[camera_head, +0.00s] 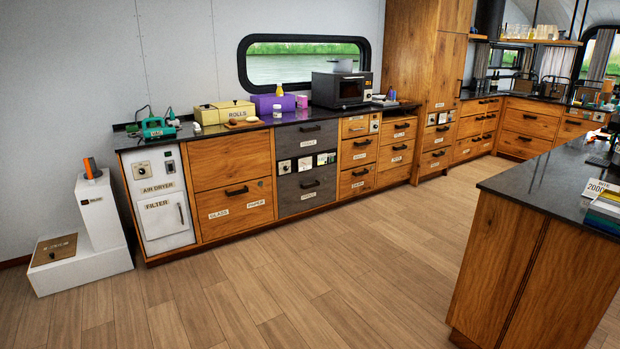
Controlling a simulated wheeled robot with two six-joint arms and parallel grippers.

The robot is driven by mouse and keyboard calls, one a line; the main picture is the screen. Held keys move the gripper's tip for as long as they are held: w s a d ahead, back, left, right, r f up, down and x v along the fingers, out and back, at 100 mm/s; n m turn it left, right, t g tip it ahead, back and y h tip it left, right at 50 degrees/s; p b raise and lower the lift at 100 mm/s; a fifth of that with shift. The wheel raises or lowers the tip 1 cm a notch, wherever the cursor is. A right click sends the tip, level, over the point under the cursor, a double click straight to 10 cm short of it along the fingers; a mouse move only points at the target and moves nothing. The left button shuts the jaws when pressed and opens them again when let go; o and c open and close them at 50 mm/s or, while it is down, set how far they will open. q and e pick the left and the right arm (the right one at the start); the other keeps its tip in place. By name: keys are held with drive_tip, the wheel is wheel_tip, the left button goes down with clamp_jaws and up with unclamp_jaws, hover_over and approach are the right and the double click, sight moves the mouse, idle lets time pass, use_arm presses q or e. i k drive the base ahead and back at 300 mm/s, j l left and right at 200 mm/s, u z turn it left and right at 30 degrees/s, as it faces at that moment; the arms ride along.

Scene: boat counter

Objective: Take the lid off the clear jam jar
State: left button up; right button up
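I cannot pick out the clear jam jar or its lid for certain; things on the counters are small at this distance. A small pale container (277,111) stands at the front of the long dark counter (340,119), left of the window's middle. A pink container (302,101) stands to its right, by a purple box (268,103). Some glassware (545,32) sits on a high shelf at the far right, too small to tell apart. Neither of my grippers shows in this view.
A yellow rolls box (222,112), a green machine (157,127) and a dark oven (341,90) stand on the long counter. A dark-topped island (540,181) fills the right foreground. A white step unit (100,212) stands at left. The wooden floor (300,270) between is clear.

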sight(276, 112)
drive_tip(key=i, duration=4.05)
